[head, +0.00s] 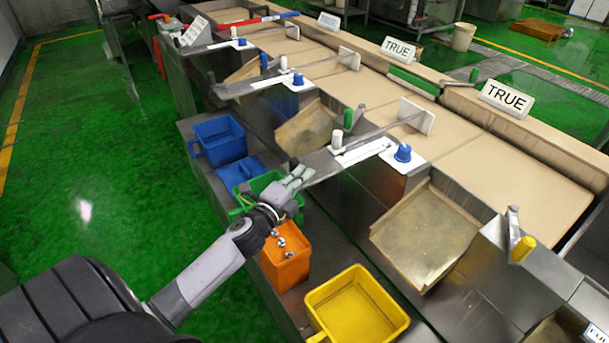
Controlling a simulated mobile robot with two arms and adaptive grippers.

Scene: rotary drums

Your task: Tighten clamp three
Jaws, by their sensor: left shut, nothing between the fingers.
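No part is labelled as clamp three, so I cannot tell which one it is. The nearest white plate (375,156) carries a blue knob (402,153) and a white post (337,140). A green-handled lever (348,118) stands beside it. Similar blue knobs on farther stations are the middle one (298,79) and the far one (241,41). A yellow-handled lever (523,248) stands at the near right. My left gripper (302,174) is shut and empty, left of and below the nearest plate, above the green bin. My right gripper is out of view.
Below the stations stand a blue bin (219,141), a green bin (262,183) partly hidden by my gripper, an orange bin (285,266) with several metal balls, and a yellow bin (358,306). Signs reading TRUE (507,97) stand behind. Green floor is clear at left.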

